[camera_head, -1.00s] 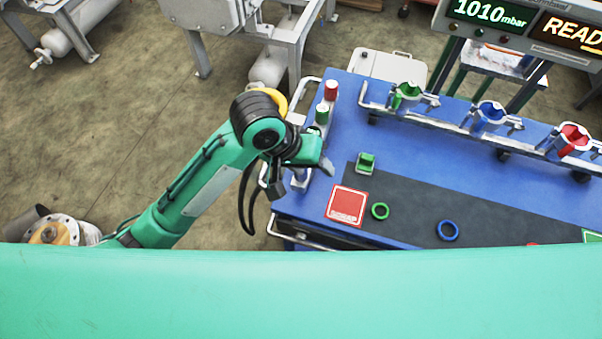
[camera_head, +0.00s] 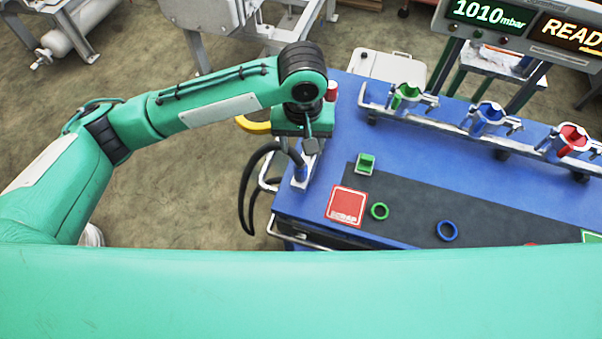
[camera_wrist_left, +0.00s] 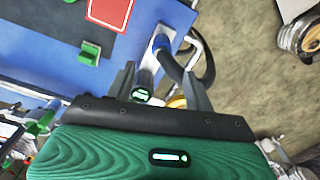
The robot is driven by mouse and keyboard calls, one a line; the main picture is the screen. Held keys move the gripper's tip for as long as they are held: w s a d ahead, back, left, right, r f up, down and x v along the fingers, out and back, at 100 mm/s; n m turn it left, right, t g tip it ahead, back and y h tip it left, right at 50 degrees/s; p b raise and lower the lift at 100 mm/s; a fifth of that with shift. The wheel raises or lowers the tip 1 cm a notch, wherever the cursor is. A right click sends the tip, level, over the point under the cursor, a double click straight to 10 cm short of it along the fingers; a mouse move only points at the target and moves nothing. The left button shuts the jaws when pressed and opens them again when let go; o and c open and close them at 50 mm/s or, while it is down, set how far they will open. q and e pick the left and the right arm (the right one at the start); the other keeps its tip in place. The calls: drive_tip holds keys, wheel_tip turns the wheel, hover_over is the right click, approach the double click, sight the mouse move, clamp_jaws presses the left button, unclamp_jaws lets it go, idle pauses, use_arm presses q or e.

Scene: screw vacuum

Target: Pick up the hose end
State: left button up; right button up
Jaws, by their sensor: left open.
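The dark hose (camera_head: 245,190) hangs in a loop off the left edge of the blue table. It also shows in the left wrist view (camera_wrist_left: 208,62). A grey-blue piece that looks like the hose end (camera_wrist_left: 168,58) rises by the table edge; its upper part reaches in between my fingers. My left gripper (camera_head: 309,145) is over the table's left edge, pointing down. In the left wrist view its two fingers (camera_wrist_left: 158,82) are apart, with a dark green-marked cylinder (camera_wrist_left: 143,88) also showing between them. I cannot tell whether either finger touches the hose. My right gripper is not in view.
A red-topped post (camera_head: 331,90) stands close behind my left gripper. Green (camera_head: 408,92), blue (camera_head: 487,115) and red (camera_head: 572,135) holders line the rail at the back. A red square (camera_head: 346,205), a small green block (camera_head: 365,162), a green ring (camera_head: 379,211) and a blue ring (camera_head: 447,230) lie nearer.

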sight(301, 165)
use_arm(q)
wheel_tip(301, 165, down, 5)
drive_tip(key=shift+r, duration=0.1)
drive_tip(key=f+p, duration=0.1)
drive_tip(key=f, duration=0.1)
drive_tip(key=f+p, duration=0.1)
drive_tip(key=f, duration=0.2)
drive_tip(key=shift+s+a, duration=0.15)
drive_tip(key=shift+a, duration=0.05)
drive_tip(key=shift+f, duration=0.2)
drive_tip(key=c, duration=1.1)
drive_tip(key=shift+r, duration=0.1)
